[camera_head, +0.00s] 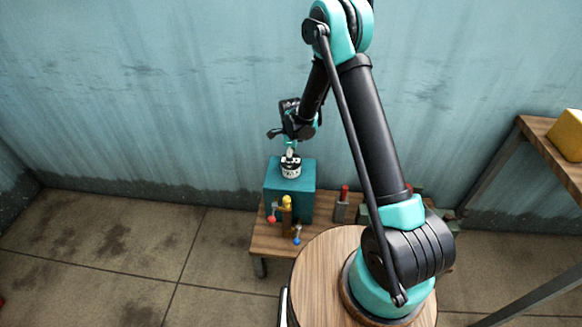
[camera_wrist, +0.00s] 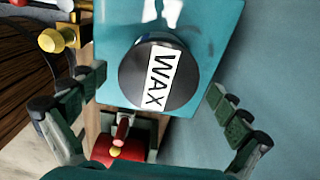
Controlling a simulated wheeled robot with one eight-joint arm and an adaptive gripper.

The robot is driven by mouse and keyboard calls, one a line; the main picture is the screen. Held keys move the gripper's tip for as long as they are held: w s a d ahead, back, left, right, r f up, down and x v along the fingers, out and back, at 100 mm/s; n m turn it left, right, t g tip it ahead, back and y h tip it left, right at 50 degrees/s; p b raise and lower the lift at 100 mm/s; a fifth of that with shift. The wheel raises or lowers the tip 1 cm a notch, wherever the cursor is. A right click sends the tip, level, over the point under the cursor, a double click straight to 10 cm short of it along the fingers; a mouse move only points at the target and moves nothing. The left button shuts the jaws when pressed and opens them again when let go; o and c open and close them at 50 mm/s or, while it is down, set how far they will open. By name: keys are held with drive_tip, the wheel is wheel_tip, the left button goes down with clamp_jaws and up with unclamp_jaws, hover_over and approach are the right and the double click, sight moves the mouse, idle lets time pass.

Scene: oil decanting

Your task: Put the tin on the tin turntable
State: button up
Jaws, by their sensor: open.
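A round, dark-topped tin with a white "WAX" label (camera_wrist: 184,86) stands on top of a teal block in the wrist view. In the head view the tin (camera_head: 291,172) is small, with a pale, dark-marked side, on the same block. My gripper (camera_wrist: 155,85) is open, its fingers to either side of the tin in the picture and apart from it. In the head view my gripper (camera_head: 289,138) hangs above the tin. I cannot tell a tin turntable apart from the other things; my arm hides part of the table.
The teal block (camera_head: 302,183) stands on a low wooden table (camera_head: 264,238) by the blue wall. Near it are a yellow-topped item (camera_head: 287,203), a red ball (camera_head: 271,219), a blue ball (camera_head: 297,240) and a red-topped item (camera_head: 344,193). A wooden shelf (camera_head: 540,137) holds a yellow object (camera_head: 567,135).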

drive_tip(key=shift+f, duration=1.7)
drive_tip(key=c, duration=1.8)
drive_tip(key=shift+r, duration=0.15)
wheel_tip(320, 180, up, 19)
drive_tip(key=s+d+f+n, duration=0.1)
drive_tip(key=d+f+n, duration=0.1)
drive_tip(key=d+n, duration=0.7)
drive_tip(key=s+d+f+n, duration=0.1)
drive_tip(key=d+f+n, duration=0.2)
drive_tip(key=d+n, duration=0.6)
drive_tip(key=shift+d+f, duration=0.25)
drive_tip(key=shift+d, duration=3.75)
